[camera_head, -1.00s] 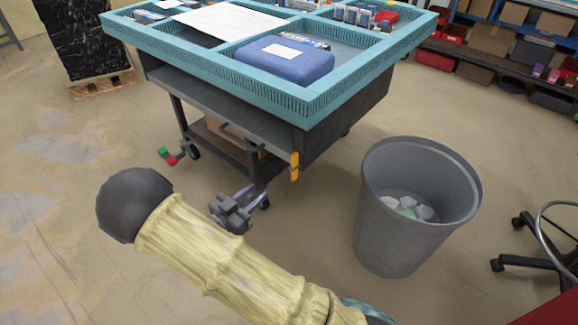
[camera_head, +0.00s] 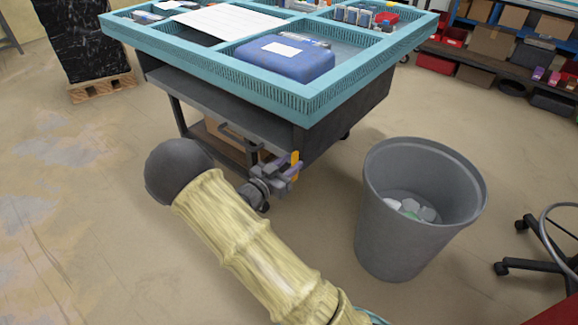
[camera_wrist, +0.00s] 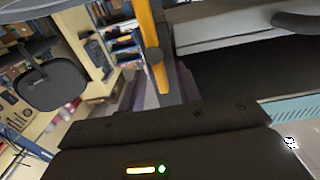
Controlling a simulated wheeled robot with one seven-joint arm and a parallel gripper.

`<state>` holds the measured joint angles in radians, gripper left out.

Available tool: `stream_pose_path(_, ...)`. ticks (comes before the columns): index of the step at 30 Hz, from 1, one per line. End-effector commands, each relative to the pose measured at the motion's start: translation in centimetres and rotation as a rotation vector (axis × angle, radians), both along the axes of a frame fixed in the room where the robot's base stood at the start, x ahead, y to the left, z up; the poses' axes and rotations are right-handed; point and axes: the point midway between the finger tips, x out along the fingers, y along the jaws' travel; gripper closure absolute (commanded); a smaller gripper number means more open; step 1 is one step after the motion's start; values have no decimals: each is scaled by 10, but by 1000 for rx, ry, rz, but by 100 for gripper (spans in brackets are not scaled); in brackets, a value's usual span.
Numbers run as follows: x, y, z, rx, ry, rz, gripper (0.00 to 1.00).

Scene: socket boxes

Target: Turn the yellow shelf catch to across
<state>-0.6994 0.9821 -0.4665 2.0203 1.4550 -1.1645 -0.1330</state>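The yellow shelf catch (camera_head: 295,165) is on the near corner of the dark trolley, below its teal top. It stands upright in the head view. In the wrist view the catch (camera_wrist: 157,60) is a long yellow bar with a round pivot, running between my fingers. My gripper (camera_head: 280,172) is at the catch in the head view, partly covering it. In the wrist view my gripper (camera_wrist: 160,90) is open, with one purple finger on each side of the bar's end. Gaps show beside the bar, and I see no grip on it.
The trolley's teal tray top (camera_head: 318,98) overhangs above the catch. A grey bin (camera_head: 410,240) with crumpled scraps stands to the right. A wheeled chair base (camera_head: 540,255) is at the far right. The floor to the left is clear.

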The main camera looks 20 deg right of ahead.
Motion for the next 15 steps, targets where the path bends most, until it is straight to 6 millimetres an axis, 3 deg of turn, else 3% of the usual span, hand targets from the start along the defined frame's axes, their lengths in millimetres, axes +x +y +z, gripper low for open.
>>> stream_pose_path(7,0,0,0,0,0,0,68)
stream_pose_path(12,0,0,0,0,0,0,100)
stream_pose_path(15,0,0,0,0,0,0,100)
